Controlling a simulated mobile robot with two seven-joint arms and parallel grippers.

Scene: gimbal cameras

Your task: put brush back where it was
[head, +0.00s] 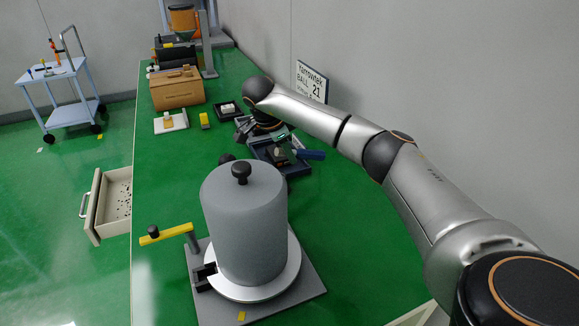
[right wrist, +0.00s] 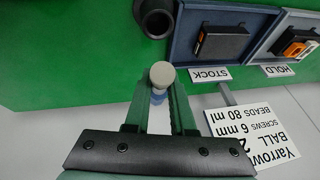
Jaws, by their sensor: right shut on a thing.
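The brush (head: 310,154) shows in the head view as a blue handle pointing right, beside my right gripper (head: 284,139) and over a dark tray on the green bench. In the right wrist view, my right gripper (right wrist: 160,98) has its green fingers shut on the brush, seen nearly end-on as a pale round end (right wrist: 162,74) with blue behind it. The rest of the brush is hidden. I cannot tell whether it touches anything below. My left gripper is not in view.
In the wrist view are a STOCK tray (right wrist: 184,52), a HOLD tray (right wrist: 270,48) and a dark cup (right wrist: 152,22). A large grey drum (head: 243,225) stands nearer, with a yellow-handled lever (head: 165,234). The wall sign (head: 312,80) is close to my right arm.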

